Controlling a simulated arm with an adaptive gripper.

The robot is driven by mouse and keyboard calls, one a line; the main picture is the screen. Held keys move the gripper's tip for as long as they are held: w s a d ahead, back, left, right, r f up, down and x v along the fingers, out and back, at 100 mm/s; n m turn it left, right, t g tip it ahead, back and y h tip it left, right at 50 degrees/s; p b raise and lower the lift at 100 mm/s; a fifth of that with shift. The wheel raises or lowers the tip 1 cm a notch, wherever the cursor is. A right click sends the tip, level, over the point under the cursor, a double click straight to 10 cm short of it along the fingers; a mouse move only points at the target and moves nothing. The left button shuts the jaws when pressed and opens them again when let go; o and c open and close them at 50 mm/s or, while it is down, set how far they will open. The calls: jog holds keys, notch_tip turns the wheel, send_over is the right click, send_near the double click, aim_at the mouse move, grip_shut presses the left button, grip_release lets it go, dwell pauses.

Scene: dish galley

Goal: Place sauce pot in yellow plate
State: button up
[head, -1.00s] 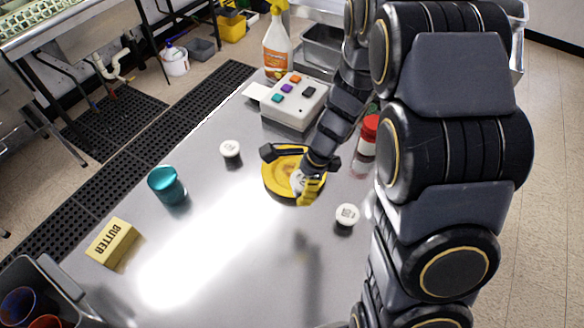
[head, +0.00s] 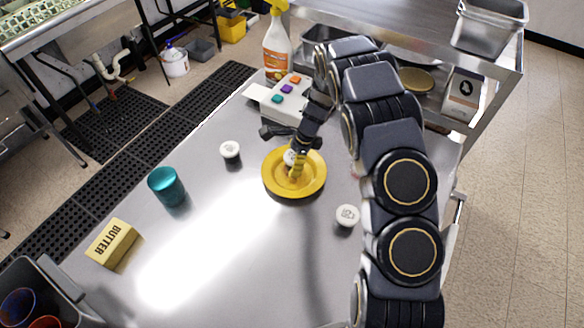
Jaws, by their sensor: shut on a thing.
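The yellow plate (head: 312,188) lies on the metal table right of centre. My gripper (head: 293,163) is over the plate's middle, pointing down, with a yellow-tipped finger showing. It is shut on a small white sauce pot (head: 289,157), which is partly hidden by the finger. I cannot tell whether this pot touches the plate. Two similar white pots stand on the table: one left of the plate (head: 230,149) and one at its lower right (head: 347,215).
A teal cup (head: 166,186) and a butter block (head: 112,243) stand to the left. A button box (head: 289,95) and a spray bottle (head: 277,50) stand behind the plate. A grey bin (head: 40,290) is at the lower left. The table's front middle is clear.

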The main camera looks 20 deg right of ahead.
jog(key=shift+w+f, duration=0.3)
jog(key=shift+w, duration=0.05)
jog(key=shift+f, duration=1.5)
jog(key=shift+f, duration=0.2)
jog(key=o, duration=1.3)
jog(key=shift+c, duration=0.2)
jog(key=shift+r, duration=0.1)
